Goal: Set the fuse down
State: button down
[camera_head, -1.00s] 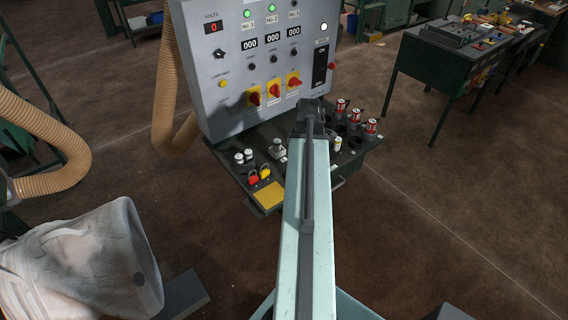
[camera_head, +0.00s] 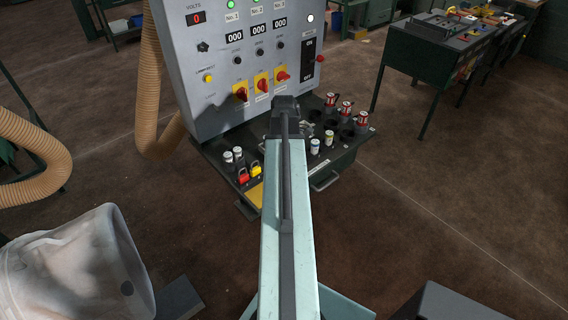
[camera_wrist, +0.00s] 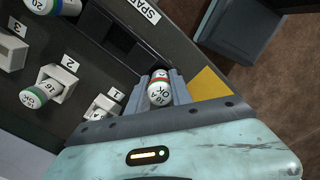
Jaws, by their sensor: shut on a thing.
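My gripper (camera_wrist: 161,92) is shut on a fuse (camera_wrist: 159,86), a white cylinder with a red band and "OK" print, seen end-on in the wrist view. The fuse is held between the two grey fingers, above the dark shelf (camera_wrist: 75,128) below the control panel. Whether it touches the shelf cannot be told. In the head view my arm hides the held fuse. A green-banded fuse (camera_wrist: 35,97) lies at the holder marked 2.
The yellow patch (camera_wrist: 211,91) lies right of the fingers. Red-and-white items (camera_head: 346,107) and two more white fuses (camera_head: 322,141) stand right. The grey control panel (camera_head: 220,80) rises behind.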

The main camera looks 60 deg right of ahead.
jog(key=shift+f+b, duration=0.35)
jog(key=shift+f, duration=0.2)
jog(key=c, duration=1.1)
grip_release()
jog(key=shift+c, duration=0.2)
jog(key=shift+a, duration=0.1)
notch_tip(320, 180, up, 13)
jog(key=p, duration=1.3)
jog(key=shift+r, duration=0.15)
